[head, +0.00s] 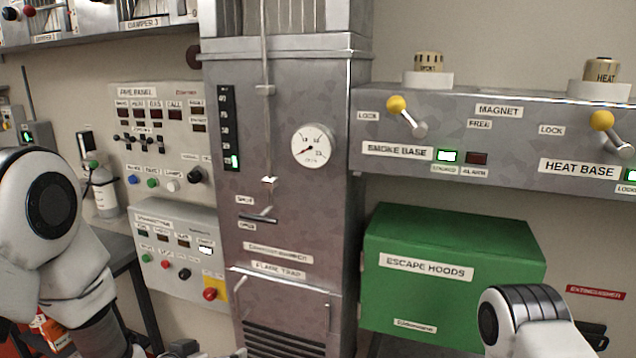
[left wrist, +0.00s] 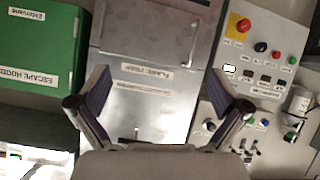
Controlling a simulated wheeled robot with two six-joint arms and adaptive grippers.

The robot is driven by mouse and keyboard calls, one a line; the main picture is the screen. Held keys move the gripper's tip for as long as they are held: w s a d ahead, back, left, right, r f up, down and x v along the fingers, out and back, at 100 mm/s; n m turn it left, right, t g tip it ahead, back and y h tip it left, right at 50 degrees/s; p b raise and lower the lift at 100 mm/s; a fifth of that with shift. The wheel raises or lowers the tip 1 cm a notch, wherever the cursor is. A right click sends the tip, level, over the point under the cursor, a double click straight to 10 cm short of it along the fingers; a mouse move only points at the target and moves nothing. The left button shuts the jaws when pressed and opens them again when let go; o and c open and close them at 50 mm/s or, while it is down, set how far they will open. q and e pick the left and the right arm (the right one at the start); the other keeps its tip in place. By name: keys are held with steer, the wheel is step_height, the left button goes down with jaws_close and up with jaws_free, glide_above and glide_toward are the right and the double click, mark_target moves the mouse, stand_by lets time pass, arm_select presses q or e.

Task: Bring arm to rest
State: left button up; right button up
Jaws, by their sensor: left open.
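My left arm comes in from the left edge of the head view and runs down to the bottom edge. A small part of my left gripper (head: 205,353) shows there, in front of the tall metal cabinet (head: 290,215). In the left wrist view the left gripper (left wrist: 159,72) is open, its two fingers wide apart with nothing between them. The cabinet front (left wrist: 150,105) lies beyond the fingers, seen upside down. My right arm (head: 525,320) shows at the lower right of the head view, in front of a green box. I do not see its gripper.
The green escape hoods box (head: 455,280) stands right of the cabinet. A grey shelf unit with yellow-knobbed levers (head: 405,112) is above it. Panels with buttons (head: 180,250) are on the left, near a bottle (head: 101,190) and a dark table edge (head: 122,250).

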arm_select(q)
steer(key=s+a+f+n+g+y, duration=0.15)
steer(key=s+f, duration=0.25)
steer(key=f, duration=0.4)
steer(key=s+f+g, duration=0.2)
steer(key=s+f, duration=0.2)
steer(key=f, duration=0.3)
steer(key=s+a+f+g+y, duration=0.1)
steer(key=s+f, duration=0.3)
steer(key=s, duration=0.4)
steer(key=s+a+f+g+b, duration=0.1)
steer(key=s+a+f+g, duration=0.1)
steer(key=s+f+g, duration=0.2)
steer(key=s+a+f+g+y, duration=0.1)
steer(key=s+f, duration=0.4)
steer(key=s, duration=0.6)
steer(key=shift+s+a+g+y+b, duration=0.3)
steer(key=shift+g+y, duration=0.05)
steer(key=shift+g, duration=0.5)
steer(key=shift+w+n, duration=0.1)
steer(key=shift+n, duration=0.15)
